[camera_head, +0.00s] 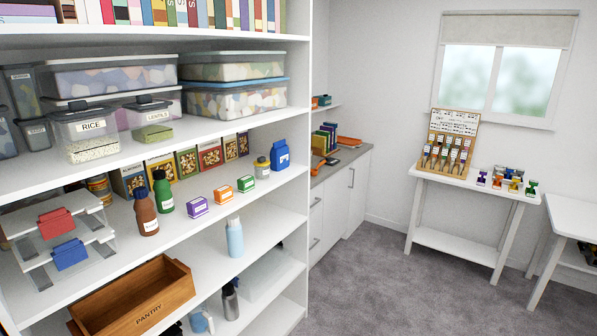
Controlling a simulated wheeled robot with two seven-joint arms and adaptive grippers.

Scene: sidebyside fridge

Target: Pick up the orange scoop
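No object is clearly recognisable as an orange scoop. A small orange item (350,141) lies at the back of the grey counter (345,156), beyond the shelf unit. Another orange-and-dark item (332,161) lies nearer on that counter. Both are too small to tell what they are. An orange-and-white box (222,194) stands on the middle shelf between a purple and a green one. Neither of my grippers shows in this view.
A tall white shelf unit (280,218) fills the left, holding a RICE container (86,133), bottles and a wooden PANTRY crate (134,297). A white table (468,183) with a wooden rack (447,144) stands below the window. Grey carpet (395,270) between them is clear.

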